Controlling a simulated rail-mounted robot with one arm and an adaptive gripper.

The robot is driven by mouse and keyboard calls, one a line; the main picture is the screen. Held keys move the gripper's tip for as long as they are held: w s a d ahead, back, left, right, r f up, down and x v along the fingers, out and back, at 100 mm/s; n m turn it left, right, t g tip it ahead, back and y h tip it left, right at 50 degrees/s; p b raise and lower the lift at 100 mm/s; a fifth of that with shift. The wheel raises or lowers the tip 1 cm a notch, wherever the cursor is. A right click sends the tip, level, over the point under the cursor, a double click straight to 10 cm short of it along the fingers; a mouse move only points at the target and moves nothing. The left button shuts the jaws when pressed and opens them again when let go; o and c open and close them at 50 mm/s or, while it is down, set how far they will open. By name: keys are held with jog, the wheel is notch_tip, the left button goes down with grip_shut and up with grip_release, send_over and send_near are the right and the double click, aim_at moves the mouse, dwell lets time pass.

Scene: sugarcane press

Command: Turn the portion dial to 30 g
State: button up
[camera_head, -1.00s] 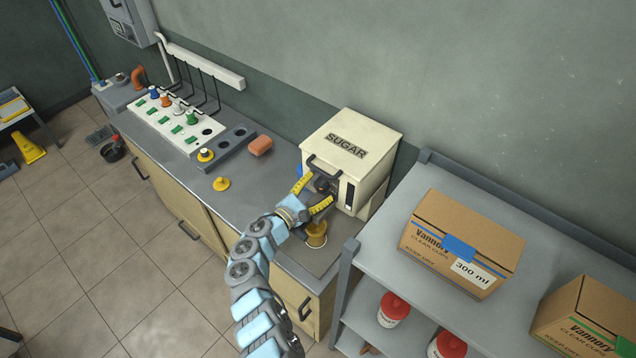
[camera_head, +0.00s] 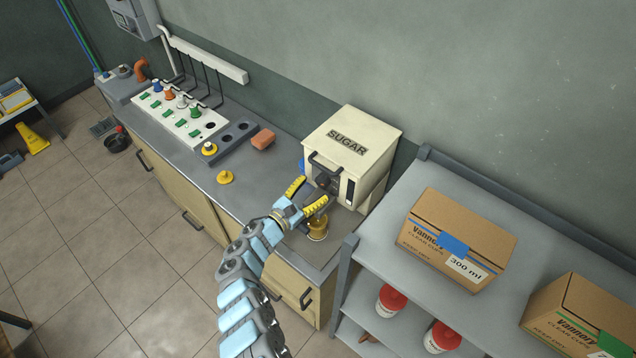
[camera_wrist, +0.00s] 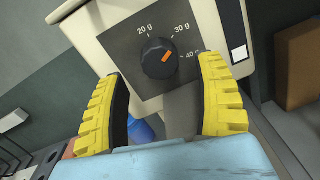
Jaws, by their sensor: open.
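The cream sugar dispenser (camera_head: 352,145) stands on the counter, marked SUGAR on top. Its black portion dial (camera_wrist: 153,56) sits on a dark panel with labels 20 g, 30 g and 40 g. The orange mark (camera_wrist: 167,57) on the dial points up and right, between the 30 g and 40 g labels. The dial is small and dark in the head view (camera_head: 323,182). My gripper (camera_head: 315,189) is open in front of the panel. In the wrist view its yellow fingers (camera_wrist: 165,72) stand wide apart, left and right of the dial, with visible gaps; nothing is held.
The dispenser's dark handle (camera_head: 326,163) is above the dial. A shelf (camera_head: 385,220) with cardboard boxes (camera_head: 458,238) is close on the right.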

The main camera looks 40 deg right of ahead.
jog(key=s+a+p, duration=0.2)
jog(key=a+p, duration=0.1)
jog(key=a, duration=1.1)
jog(key=w+a+f+t+y+p, duration=0.1)
jog(key=w+a+f+t+y, duration=0.2)
jog(key=f, duration=0.6)
jog(key=w+a+f+t+y, duration=0.3)
jog(key=w+a+f+y, duration=0.2)
jog(key=a+f+y, duration=0.2)
jog(key=shift+w+a+f+n+p, duration=0.25)
jog(key=shift+a+f+n+p, duration=0.15)
jog(key=shift+f, duration=0.6)
